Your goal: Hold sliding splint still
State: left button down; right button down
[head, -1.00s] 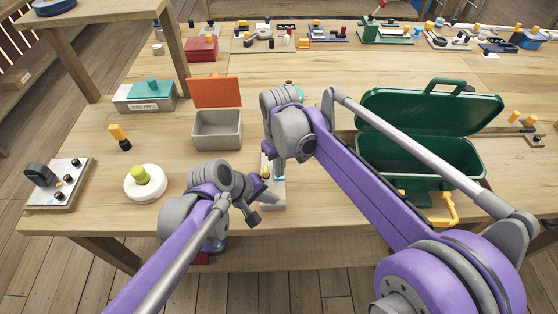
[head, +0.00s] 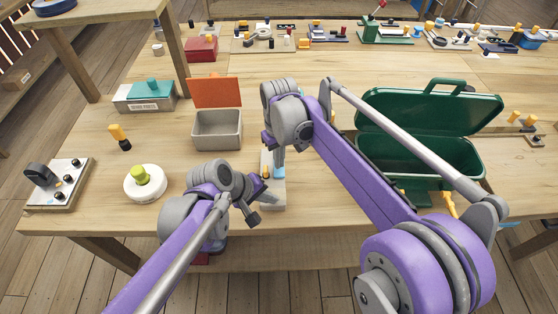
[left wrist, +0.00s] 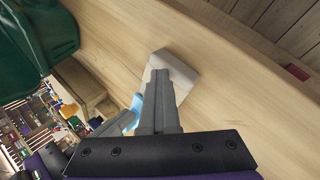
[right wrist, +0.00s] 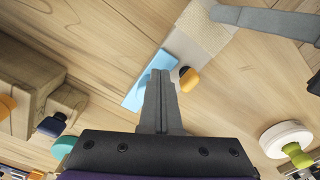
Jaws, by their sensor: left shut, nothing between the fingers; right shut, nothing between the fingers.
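A pale board (head: 272,206) lies near the table's front edge, with a light-blue flat piece (head: 280,172) at its far end. An orange-topped knob (right wrist: 188,79) stands beside the blue piece in the right wrist view. My left gripper (head: 268,195) is shut and empty over the pale board; in the left wrist view its fingertips (left wrist: 160,76) overlap the board (left wrist: 182,68). My right gripper (head: 280,162) is shut and empty, pointing down at the blue piece; its fingertips (right wrist: 160,74) overlap the blue piece (right wrist: 150,80) in the right wrist view. I cannot tell whether either gripper touches.
A green lidded case (head: 430,150) stands open at the right, partly behind my right arm. A grey bin (head: 217,130) with a raised orange lid stands behind my left gripper. A white disc (head: 145,184) with a green knob sits left.

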jog(key=shift+w, duration=2.2)
jog(key=shift+s, duration=0.25)
jog(key=shift+s, duration=0.45)
jog(key=shift+r, duration=3.5)
pick_arm(q)
jog(key=shift+r, duration=0.1)
pick_arm(e)
jog(key=shift+r, duration=0.1)
